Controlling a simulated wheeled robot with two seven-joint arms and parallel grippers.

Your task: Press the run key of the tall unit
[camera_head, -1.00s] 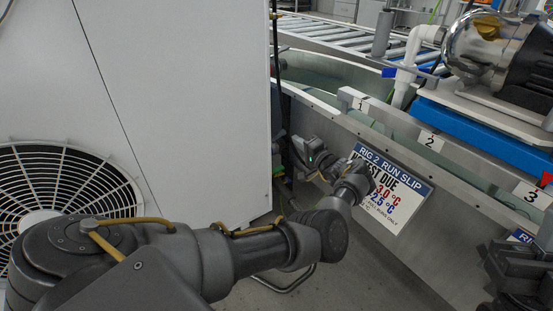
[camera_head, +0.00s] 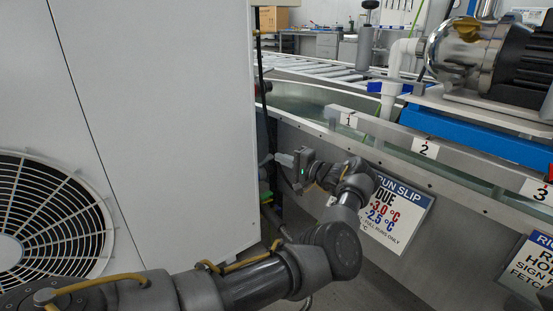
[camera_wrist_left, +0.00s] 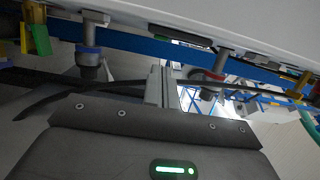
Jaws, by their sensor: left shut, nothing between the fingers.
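The tall white cabinet (camera_head: 165,120), which seems to be the tall unit, fills the left of the head view, with a round black fan grille (camera_head: 50,215) on its front. Its run key is not visible in the head view, and I cannot pick it out in the wrist view. My left gripper (camera_head: 283,159) is shut and empty, just right of the cabinet's right edge, pointing left toward its hidden side. In the left wrist view the shut fingers (camera_wrist_left: 168,88) point at pipes and fittings below a pale panel; contact cannot be told. My right gripper is not in view.
A curved metal trough wall (camera_head: 420,205) with numbered tags runs along the right, close to my left arm. A run slip sign (camera_head: 395,215) hangs on it, partly behind my arm. A pump (camera_head: 480,50) stands above a blue base (camera_head: 480,140).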

